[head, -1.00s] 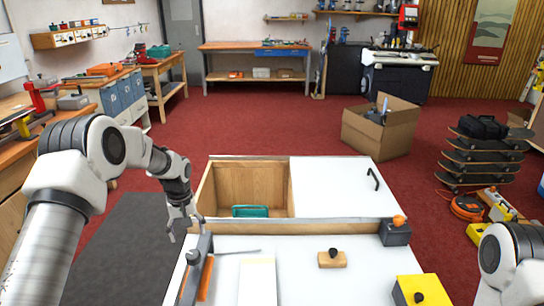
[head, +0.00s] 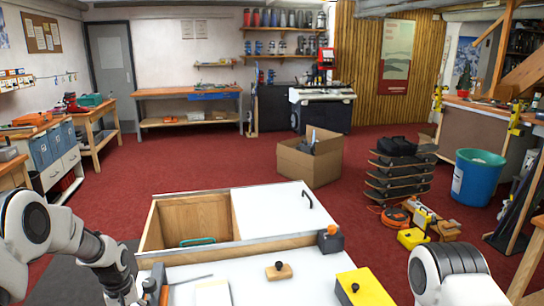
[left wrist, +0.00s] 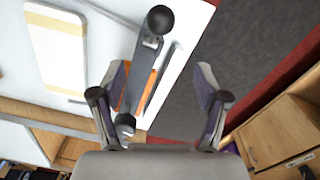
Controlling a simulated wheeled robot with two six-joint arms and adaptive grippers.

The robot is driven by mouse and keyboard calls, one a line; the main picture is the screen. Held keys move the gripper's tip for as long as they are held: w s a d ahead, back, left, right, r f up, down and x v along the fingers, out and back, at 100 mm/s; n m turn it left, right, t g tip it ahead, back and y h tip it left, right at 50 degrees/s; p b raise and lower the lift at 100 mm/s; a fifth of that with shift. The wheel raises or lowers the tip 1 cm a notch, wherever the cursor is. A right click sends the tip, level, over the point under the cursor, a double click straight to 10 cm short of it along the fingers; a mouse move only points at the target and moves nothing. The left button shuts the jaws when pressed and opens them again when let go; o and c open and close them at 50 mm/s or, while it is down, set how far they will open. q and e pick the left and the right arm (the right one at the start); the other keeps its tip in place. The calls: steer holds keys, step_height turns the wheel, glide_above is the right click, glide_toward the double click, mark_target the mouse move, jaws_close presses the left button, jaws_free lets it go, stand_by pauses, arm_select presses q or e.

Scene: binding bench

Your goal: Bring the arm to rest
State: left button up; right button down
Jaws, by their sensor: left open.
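My left arm comes in at the lower left of the head view. Its wrist (head: 108,264) hangs beside the near left corner of the white bench top (head: 300,272), and the fingertips are hard to make out there. In the left wrist view my left gripper (left wrist: 162,88) is open, its two fingers well apart with nothing held between them. A grey bar tool with a black knob (left wrist: 148,70) and an orange strip (left wrist: 151,88) lie on the bench edge beyond the fingers. Only the upper part of my right arm (head: 446,275) shows; its gripper is out of view.
On the bench are a wooden block with a knob (head: 279,270), a yellow block (head: 362,288) and a dark box with an orange knob (head: 330,240). An open wooden compartment (head: 190,218) lies beyond. A cardboard box (head: 311,158) and stacked skateboards (head: 398,172) stand on the red floor.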

arm_select(q)
steer(key=s+d+f+m, duration=0.2)
steer(key=s+d+f, duration=0.4)
steer(key=s, duration=0.4)
steer(key=s+d+f+m, duration=0.1)
steer(key=s+d+f, duration=0.2)
steer(key=s+f, duration=0.55)
steer(key=s+d+m, duration=0.2)
steer(key=s, duration=1.4)
steer(key=shift+s+d+r+m, duration=0.15)
steer(key=shift+s+r+m, duration=0.15)
steer(key=shift+r+m, duration=0.15)
